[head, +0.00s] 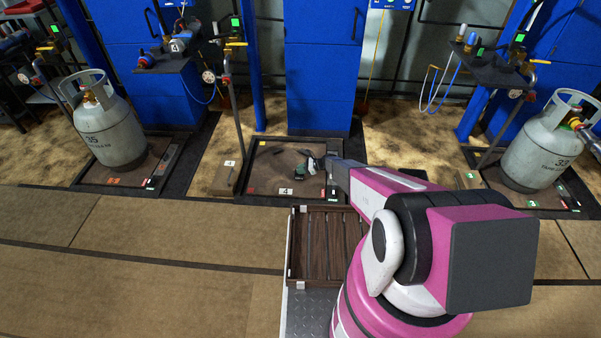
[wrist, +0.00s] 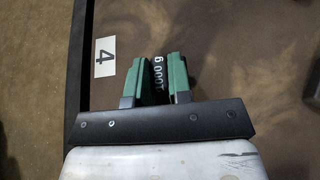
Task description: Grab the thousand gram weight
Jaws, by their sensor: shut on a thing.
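The thousand gram weight (wrist: 158,75) is dark with white "1000 g" lettering and sits between the two green fingers in the wrist view. My gripper (wrist: 160,68) is shut on it, with a finger on each side. In the head view my gripper (head: 314,164) is low over the middle scale platform (head: 266,178), near its right part. The weight is too small and too covered there to make out clearly. I cannot tell whether its underside touches the platform.
A white label "4" (wrist: 104,57) lies left of the fingers. A dark object (wrist: 313,78) shows at the wrist view's right edge. A wooden slatted tray (head: 312,283) is in front of the platform. Gas cylinders stand on the left (head: 108,130) and right (head: 541,150) scales.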

